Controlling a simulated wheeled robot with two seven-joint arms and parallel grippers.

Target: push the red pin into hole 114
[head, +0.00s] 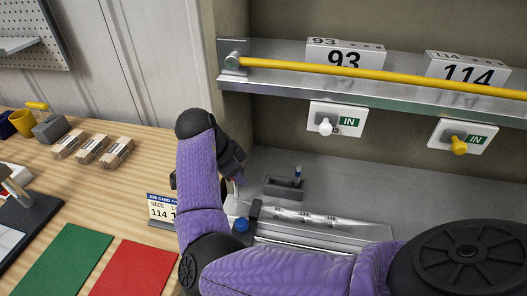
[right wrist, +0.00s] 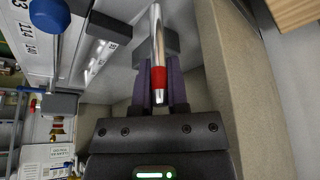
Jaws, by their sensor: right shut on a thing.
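The red pin (right wrist: 158,77) is a silver rod with a red band. It stands between the two fingers of my right gripper (right wrist: 160,88), which is shut on it in the right wrist view. In the head view my right gripper (head: 232,172) is partly hidden behind my purple forearm, and the pin is hard to make out. A metal bar (head: 315,218) with small labels lies on the bench to the right of the gripper. In the right wrist view the bar (right wrist: 38,62) carries the numbers 114 and 140; hole 114 itself is not clear. My left gripper is not in view.
A blue knob (head: 240,226) is at the bar's left end. A grey block (head: 284,187) with a blue-topped pin (head: 298,172) stands behind the bar. A job card (head: 162,208) reads size 114. A yellow rod (head: 390,78) crosses the shelf (head: 300,82) above.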

